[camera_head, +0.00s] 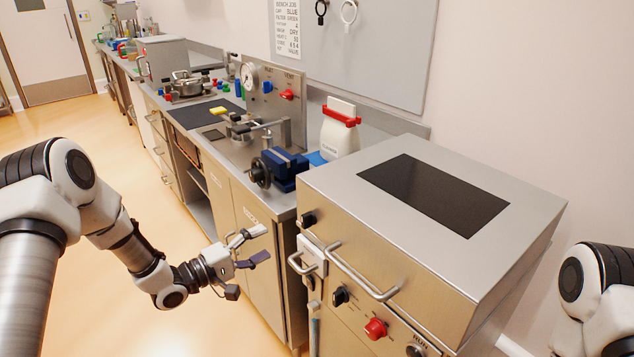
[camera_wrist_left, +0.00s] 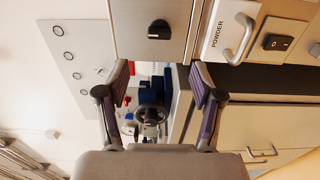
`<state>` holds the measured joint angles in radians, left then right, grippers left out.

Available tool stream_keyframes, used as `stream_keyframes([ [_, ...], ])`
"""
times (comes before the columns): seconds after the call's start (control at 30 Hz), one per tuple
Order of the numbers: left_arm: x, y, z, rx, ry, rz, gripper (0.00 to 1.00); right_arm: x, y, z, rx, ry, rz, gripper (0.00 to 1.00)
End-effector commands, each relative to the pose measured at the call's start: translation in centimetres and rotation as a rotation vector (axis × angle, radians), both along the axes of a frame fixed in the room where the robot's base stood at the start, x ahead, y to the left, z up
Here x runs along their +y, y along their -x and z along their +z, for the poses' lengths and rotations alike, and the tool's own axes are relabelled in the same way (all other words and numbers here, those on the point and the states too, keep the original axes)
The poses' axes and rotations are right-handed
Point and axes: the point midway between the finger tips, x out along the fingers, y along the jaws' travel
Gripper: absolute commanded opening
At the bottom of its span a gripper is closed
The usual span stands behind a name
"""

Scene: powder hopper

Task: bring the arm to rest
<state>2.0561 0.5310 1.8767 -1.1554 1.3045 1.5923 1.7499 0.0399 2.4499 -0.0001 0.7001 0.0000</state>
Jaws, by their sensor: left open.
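My left arm comes in from the left in the head view. Its left gripper (camera_head: 256,246) is open and empty, in the air in front of the bench's cabinet doors, to the left of the steel hopper cabinet. In the left wrist view the two fingers of the left gripper (camera_wrist_left: 163,88) stand apart with nothing between them. Beyond them the blue vise (camera_wrist_left: 148,105) shows in the gap. Of my right arm only a white and black joint shows at the right edge of the head view; its gripper is outside the frame.
The steel cabinet (camera_head: 340,180) has a dark top panel, bar handles, black knobs and a red knob (camera_head: 376,328). The floor (camera_head: 120,150) at left is clear.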

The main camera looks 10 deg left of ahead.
Motion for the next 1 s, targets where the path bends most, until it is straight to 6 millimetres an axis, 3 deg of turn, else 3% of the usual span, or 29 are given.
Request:
stream_keyframes([
  [0.07, -0.2, 0.2, -0.8, 0.015, -0.002, -0.004, 0.67, 0.0, 0.0, 0.0, 0.000, 0.000, 0.000, 0.00],
  [0.17, -2.8, 1.4, -3.6, 0.074, -0.023, -0.059, 0.67, 0.0, 0.0, 0.0, 0.000, 0.000, 0.000, 0.00],
  [0.27, -6.9, 4.9, -9.0, 0.244, -0.042, -0.079, 0.67, 0.0, 0.0, 0.0, 0.000, 0.000, 0.000, 0.00],
  [0.37, -9.3, 10.2, -16.0, 0.432, -0.220, -0.043, 0.67, 0.0, 0.0, 0.0, 0.000, 0.000, 0.000, 0.00],
  [0.4, -9.6, 12.9, -18.5, 0.495, -0.332, -0.040, 0.67, 0.0, 0.0, 0.0, 0.000, 0.000, 0.000, 0.00],
  [0.53, -8.4, 23.1, -24.5, 0.680, -0.764, -0.127, 0.67, 0.0, 0.0, 0.0, 0.000, 0.000, 0.000, 0.00],
  [0.6, -6.5, 28.9, -25.8, 0.764, -1.013, -0.247, 0.67, 0.0, 0.0, 0.0, 0.000, 0.000, 0.000, 0.00],
  [0.7, -3.7, 34.3, -25.6, 0.824, -1.267, -0.445, 0.67, 0.0, 0.0, 0.0, 0.000, 0.000, 0.000, 0.00],
  [0.8, -2.6, 36.0, -25.5, 0.798, -1.386, -0.603, 0.67, 0.0, 0.0, 0.0, 0.000, 0.000, 0.000, 0.00],
  [1.0, -2.6, 36.1, -25.5, 0.729, -1.434, -0.696, 0.67, 0.0, 0.0, 0.0, 0.000, 0.000, 0.000, 0.00],
])
